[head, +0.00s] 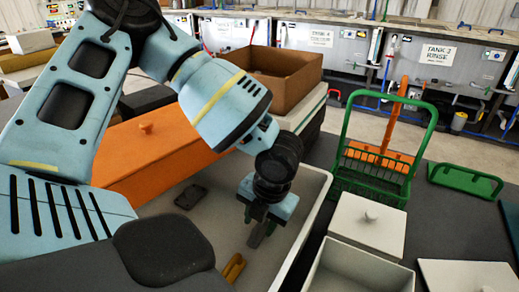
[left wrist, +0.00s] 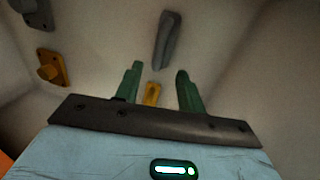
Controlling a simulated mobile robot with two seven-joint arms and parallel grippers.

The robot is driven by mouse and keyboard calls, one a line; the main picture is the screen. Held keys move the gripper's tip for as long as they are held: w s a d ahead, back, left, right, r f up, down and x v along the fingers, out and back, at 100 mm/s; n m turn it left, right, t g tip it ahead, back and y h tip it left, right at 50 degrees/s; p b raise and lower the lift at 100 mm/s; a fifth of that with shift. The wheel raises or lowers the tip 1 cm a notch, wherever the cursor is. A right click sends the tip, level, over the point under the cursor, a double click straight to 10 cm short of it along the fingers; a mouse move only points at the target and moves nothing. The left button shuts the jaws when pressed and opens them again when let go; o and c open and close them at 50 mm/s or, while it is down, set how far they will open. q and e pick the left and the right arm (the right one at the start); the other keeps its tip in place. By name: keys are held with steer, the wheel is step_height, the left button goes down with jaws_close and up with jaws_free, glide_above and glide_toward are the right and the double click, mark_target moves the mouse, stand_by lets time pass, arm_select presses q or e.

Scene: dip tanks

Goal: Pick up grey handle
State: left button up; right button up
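A long grey handle (left wrist: 165,40) lies on the floor of a white bin (head: 318,185), and in the left wrist view it is just beyond my fingertips. In the head view a grey piece (head: 257,236) shows under the gripper, partly hidden by it. My left gripper (left wrist: 158,80) points down into the bin, its two green fingers apart with nothing gripped. In the head view the left gripper (head: 262,222) is over the bin's right part. The handle and fingers look apart. My right gripper is not in view.
A yellow handle (head: 233,268) and a dark grey piece (head: 190,196) also lie in the bin. An orange lidded box (head: 150,150) stands behind. Right of the bin are a green basket (head: 372,178) and a white lidded box (head: 368,225). The bin's walls surround the gripper.

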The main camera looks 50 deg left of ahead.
mark_target(257, 229)
arm_select(q)
steer(key=f, duration=0.2)
steer(key=a+f, duration=0.1)
steer(key=f, duration=0.1)
steer(key=shift+f, duration=0.25)
jaws_close()
